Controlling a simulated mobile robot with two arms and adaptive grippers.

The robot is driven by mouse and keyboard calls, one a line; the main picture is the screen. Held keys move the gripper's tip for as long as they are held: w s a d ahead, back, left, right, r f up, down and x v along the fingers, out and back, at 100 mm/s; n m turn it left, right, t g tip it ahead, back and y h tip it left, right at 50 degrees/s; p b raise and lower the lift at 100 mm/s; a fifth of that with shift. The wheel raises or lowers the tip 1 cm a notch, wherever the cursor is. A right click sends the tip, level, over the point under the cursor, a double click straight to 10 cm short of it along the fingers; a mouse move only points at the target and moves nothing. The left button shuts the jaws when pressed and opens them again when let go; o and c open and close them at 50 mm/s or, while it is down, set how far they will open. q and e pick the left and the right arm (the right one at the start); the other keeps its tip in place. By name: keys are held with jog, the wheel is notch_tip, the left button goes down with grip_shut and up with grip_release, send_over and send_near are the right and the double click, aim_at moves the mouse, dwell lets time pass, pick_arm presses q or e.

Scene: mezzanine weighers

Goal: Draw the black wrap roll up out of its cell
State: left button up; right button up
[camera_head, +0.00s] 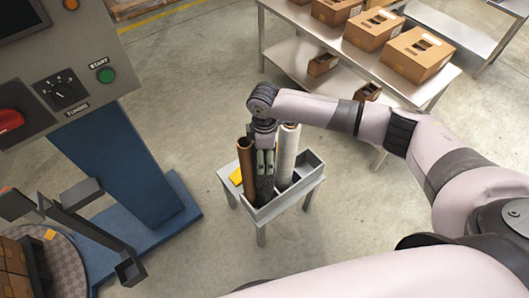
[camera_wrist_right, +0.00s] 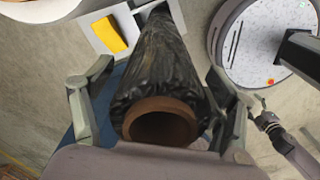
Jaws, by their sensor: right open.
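The black wrap roll (camera_head: 265,187) stands upright in a cell of the grey stand (camera_head: 290,199), between a brown roll (camera_head: 246,160) and a white roll (camera_head: 287,153). In the wrist view the black roll (camera_wrist_right: 160,65) shows its brown cardboard core end (camera_wrist_right: 162,124) facing the camera. My right gripper (camera_head: 265,163) points down over its top. In the wrist view my right gripper (camera_wrist_right: 160,88) is open, with one finger on each side of the roll and visible gaps. What seems to be my left gripper (camera_wrist_right: 262,106) appears small at the right; its fingers are too small to judge.
A yellow item (camera_head: 236,176) lies at the stand's left side. A blue machine base (camera_head: 185,215) and control panel (camera_head: 70,85) stand to the left. A steel table (camera_head: 300,22) with open cardboard boxes (camera_head: 415,55) stands behind.

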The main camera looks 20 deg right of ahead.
grip_shut()
dwell(1.1)
jog(key=shift+r, duration=0.1)
jog(key=shift+r+p, duration=6.45)
jog(key=shift+p, duration=0.55)
jog(key=shift+w, duration=0.1)
